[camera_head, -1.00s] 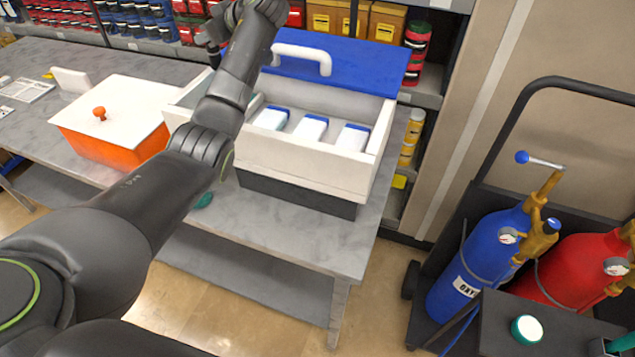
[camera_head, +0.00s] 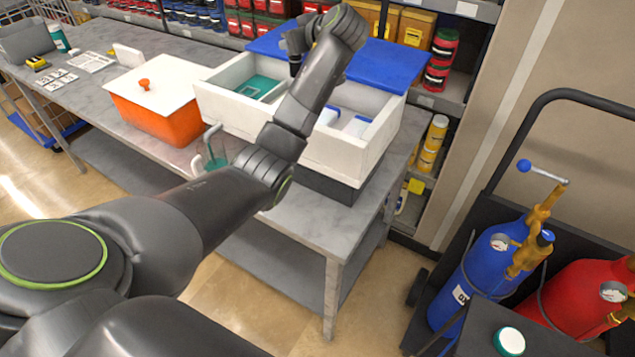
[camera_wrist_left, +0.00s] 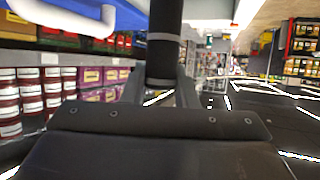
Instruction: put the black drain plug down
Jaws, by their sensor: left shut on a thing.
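My left gripper (camera_head: 296,48) is above the back of the white cooler with the blue lid (camera_head: 395,62), largely screened by its own arm. In the left wrist view my left gripper (camera_wrist_left: 163,92) is shut on a black cylinder with a grey band, which I take to be the black drain plug (camera_wrist_left: 164,40). The plug points away from the jaws and is clear of any surface in that view. In the head view I cannot make the plug out apart from the dark gripper. My right gripper is not in view.
The white cooler (camera_head: 345,160) stands open on the grey table (camera_head: 290,225). An orange box with a white lid (camera_head: 160,110) is left of it. Shelves of jars stand behind. A cart with blue (camera_head: 487,262) and red gas cylinders (camera_head: 580,285) is at right.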

